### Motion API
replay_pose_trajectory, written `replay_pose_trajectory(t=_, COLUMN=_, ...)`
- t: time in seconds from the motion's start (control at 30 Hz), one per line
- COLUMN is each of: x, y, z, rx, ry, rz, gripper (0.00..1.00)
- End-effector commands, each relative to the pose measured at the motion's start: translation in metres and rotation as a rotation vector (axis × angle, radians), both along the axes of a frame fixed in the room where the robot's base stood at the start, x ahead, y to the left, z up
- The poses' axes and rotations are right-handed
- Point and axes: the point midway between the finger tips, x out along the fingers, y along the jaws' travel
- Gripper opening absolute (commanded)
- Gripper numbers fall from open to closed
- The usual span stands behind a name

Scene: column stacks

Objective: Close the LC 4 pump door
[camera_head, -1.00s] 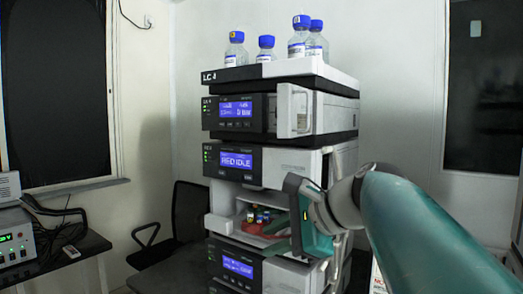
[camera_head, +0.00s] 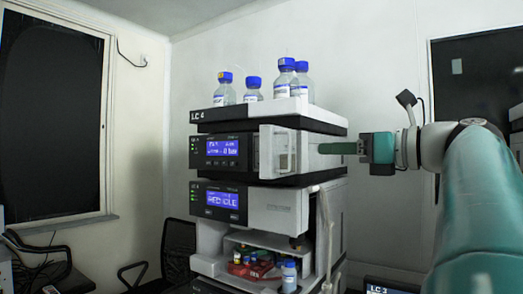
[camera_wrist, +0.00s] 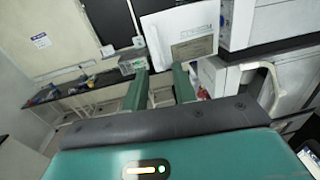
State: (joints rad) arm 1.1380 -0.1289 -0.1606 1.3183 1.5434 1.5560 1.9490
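The LC 4 stack (camera_head: 222,113) stands in the middle of the head view. Its pump module, second from the top with a blue display (camera_head: 222,147), has a pale door panel (camera_head: 278,150) at the front right that looks swung outward. In the wrist view a white panel with a printed label, seemingly this door (camera_wrist: 185,35), stands beyond my fingers. My gripper (camera_head: 335,148) is at the pump's height, right of the door, its fingers pointing left. In the wrist view my gripper (camera_wrist: 160,85) is open and empty, its fingers apart. Contact with the door cannot be told.
Several blue-capped bottles (camera_head: 286,80) stand on top of the stack. Below, an open sampler bay holds red trays of vials (camera_head: 252,268), with a bottle (camera_head: 289,278) at its right. A chair (camera_head: 178,245) stands at left. The wrist view shows a cluttered bench (camera_wrist: 85,92).

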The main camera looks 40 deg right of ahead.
Motion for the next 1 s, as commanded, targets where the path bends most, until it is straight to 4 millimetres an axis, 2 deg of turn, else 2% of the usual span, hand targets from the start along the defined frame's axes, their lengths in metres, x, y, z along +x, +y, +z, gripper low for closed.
replay_pose_trajectory(t=0.2, x=0.043, y=0.012, z=0.0, rx=0.0, ry=0.001, rz=0.003, gripper=0.28)
replay_pose_trajectory(t=0.4, x=0.075, y=0.019, z=0.0, rx=-0.001, ry=0.001, rz=0.003, gripper=0.28)
replay_pose_trajectory(t=0.53, x=0.085, y=0.021, z=0.0, rx=-0.001, ry=0.001, rz=0.002, gripper=0.28)
replay_pose_trajectory(t=0.83, x=0.087, y=0.021, z=0.0, rx=-0.001, ry=0.001, rz=0.0, gripper=0.28)
replay_pose_trajectory(t=1.0, x=0.087, y=0.022, z=0.0, rx=-0.001, ry=0.001, rz=0.001, gripper=0.0)
